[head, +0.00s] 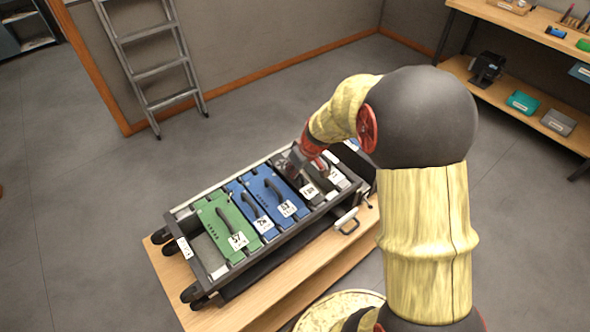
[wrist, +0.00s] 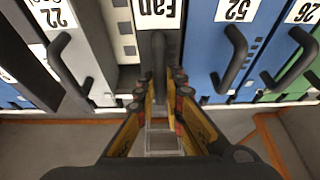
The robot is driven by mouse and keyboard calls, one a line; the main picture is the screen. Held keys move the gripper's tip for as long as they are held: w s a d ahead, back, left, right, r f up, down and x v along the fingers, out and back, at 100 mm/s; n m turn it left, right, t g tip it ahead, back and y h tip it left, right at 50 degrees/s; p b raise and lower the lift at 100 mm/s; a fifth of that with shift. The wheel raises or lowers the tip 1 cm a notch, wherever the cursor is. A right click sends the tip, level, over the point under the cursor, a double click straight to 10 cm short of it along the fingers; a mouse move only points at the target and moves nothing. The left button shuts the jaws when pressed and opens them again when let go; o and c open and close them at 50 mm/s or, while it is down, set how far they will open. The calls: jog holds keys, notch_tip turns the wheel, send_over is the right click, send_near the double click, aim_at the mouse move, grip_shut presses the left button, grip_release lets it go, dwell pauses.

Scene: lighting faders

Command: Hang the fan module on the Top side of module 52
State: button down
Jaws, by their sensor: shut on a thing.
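The fan module shows in the wrist view as a narrow dark grey unit with a white "Fan" label (wrist: 158,10) and a dark handle. My gripper (wrist: 163,82) is shut on that handle; the fingers hide its lower part. In the head view my gripper (head: 300,160) is over the dark units at the right part of the rack, partly hidden by my arm. Module 52 (wrist: 204,60) is blue with a dark handle, directly right of the fan module in the wrist view. In the head view module 52 (head: 274,192) is the right one of two blue modules. Whether the fan module is fully seated cannot be told.
The rack (head: 222,283) lies on a wooden bench (head: 280,308). Blue module 26 (wrist: 268,80) and a green module (head: 224,228) lie beyond module 52. Left of the fan module are a light slotted strip (wrist: 124,40) and grey module 22 (wrist: 82,80). A ladder (head: 155,70) leans behind.

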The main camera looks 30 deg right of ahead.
jog(key=shift+w+f+b, duration=0.1)
jog(key=shift+f+b, duration=0.55)
jog(key=shift+b, duration=0.05)
jog(key=c, duration=1.8)
grip_release()
jog(key=shift+f, duration=0.15)
jog(key=shift+s+r, duration=0.25)
jog(key=shift+r, duration=0.25)
jog(key=v, duration=1.1)
jog(key=shift+r, duration=0.1)
notch_tip(320, 180, up, 7)
jog(key=p, duration=0.4)
